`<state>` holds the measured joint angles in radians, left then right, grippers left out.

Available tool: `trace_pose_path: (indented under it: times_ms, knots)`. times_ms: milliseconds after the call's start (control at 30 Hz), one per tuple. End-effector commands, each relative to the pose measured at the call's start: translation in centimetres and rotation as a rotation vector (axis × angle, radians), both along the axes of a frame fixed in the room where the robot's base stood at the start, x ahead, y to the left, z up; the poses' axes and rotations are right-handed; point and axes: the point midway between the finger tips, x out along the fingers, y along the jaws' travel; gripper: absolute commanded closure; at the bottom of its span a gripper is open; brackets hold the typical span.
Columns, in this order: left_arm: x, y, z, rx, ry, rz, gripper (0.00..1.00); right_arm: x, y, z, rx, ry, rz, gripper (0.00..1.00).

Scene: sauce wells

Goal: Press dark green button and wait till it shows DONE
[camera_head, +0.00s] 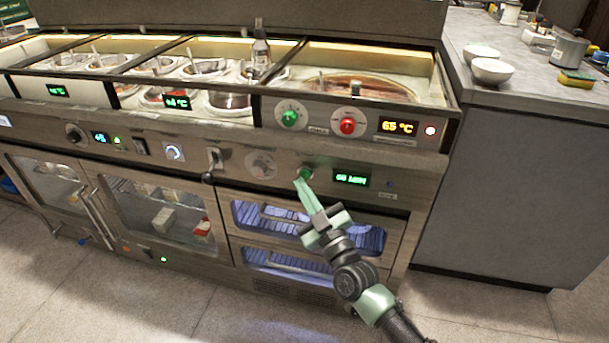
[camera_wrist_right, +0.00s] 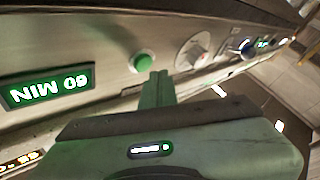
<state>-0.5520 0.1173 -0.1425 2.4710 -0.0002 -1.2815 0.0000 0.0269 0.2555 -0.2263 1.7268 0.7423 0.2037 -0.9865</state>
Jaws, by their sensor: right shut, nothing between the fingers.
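The dark green button (camera_head: 306,173) is on the lower front panel of the steel counter. It also shows in the right wrist view (camera_wrist_right: 142,62). Beside it a small display (camera_head: 351,179) with green text reads "60 MIN"; in the right wrist view the display (camera_wrist_right: 48,86) appears upside down. My right gripper (camera_head: 300,184) is shut and empty, its fingertips close to the button. In the right wrist view the fingertips (camera_wrist_right: 158,76) lie just beside the button; I cannot tell whether they touch it. My left gripper is not in view.
A pale dial (camera_head: 260,164) is left of the button. A lever (camera_head: 213,163) sticks out farther left. Glass-fronted drawers (camera_head: 305,224) lie below. Floor in front is clear.

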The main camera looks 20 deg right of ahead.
Motion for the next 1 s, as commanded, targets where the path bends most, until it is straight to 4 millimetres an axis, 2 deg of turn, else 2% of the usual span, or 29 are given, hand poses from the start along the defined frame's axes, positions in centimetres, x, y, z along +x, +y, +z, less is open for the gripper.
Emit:
trace_pose_path:
  times_ms: [600, 1000]
  knots:
    - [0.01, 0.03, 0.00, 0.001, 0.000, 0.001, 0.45, 0.02, -0.01, 0.01, 0.000, 0.000, 0.000, 1.00]
    - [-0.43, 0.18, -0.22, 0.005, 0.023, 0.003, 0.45, 0.71, -0.48, 0.01, 0.000, 0.000, 0.000, 1.00]
